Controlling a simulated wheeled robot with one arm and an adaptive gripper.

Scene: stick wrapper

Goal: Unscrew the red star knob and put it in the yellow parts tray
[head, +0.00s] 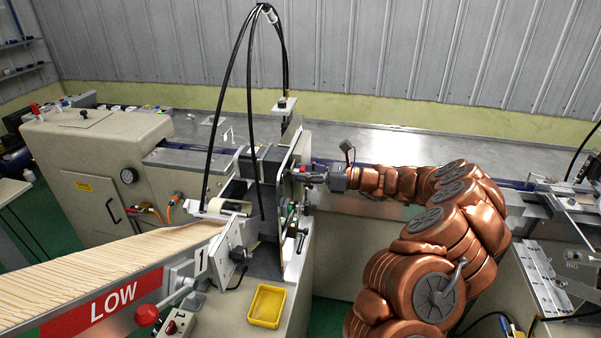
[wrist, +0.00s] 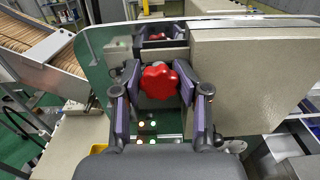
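The red star knob (wrist: 159,82) is in the middle of the wrist view, in front of a clear greenish panel. My gripper (wrist: 160,86) has one fingertip on each side of the knob, with little or no gap showing. I cannot tell whether the pads press on it. In the head view my gripper (head: 308,175) reaches left to the side of the machine, and it mostly hides the knob there. The yellow parts tray (head: 267,325) sits on the machine's pale front ledge, below and left of my gripper, and looks empty. A yellow corner of it shows in the wrist view (wrist: 98,149).
The clear panel (wrist: 103,65) and a beige housing (wrist: 250,75) stand close around the knob. Black cables (head: 249,100) arch above the machine. A red ball-ended lever (head: 147,315) and a stick-filled chute (head: 120,262) are at the left.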

